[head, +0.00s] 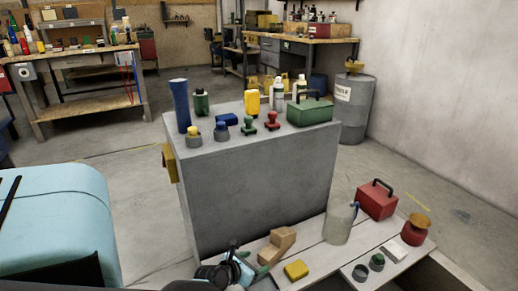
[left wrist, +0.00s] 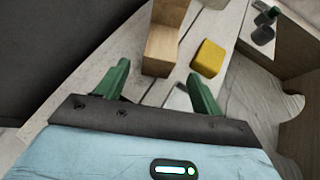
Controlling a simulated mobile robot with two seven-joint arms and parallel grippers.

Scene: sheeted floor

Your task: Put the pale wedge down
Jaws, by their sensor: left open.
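The pale wedge (head: 277,245) is a tan, wood-coloured block with a stepped or sloping top. It rests on the light plank surface (head: 312,258) at the lower middle of the head view. In the left wrist view the wedge (left wrist: 162,48) lies just past the fingertips, between their lines. My left gripper (head: 253,263) has green fingers and is open and empty, close to the wedge's near left side. Its spread fingers also show in the left wrist view (left wrist: 158,72). A gap to the wedge seems to show, but contact is hard to tell. My right gripper is not in view.
A yellow block (head: 296,270) lies right of the wedge. A grey-green jug (head: 340,224), a red toolbox (head: 377,200) and small cups stand further right on the planks. A grey cabinet (head: 262,190) with several items on top rises directly behind.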

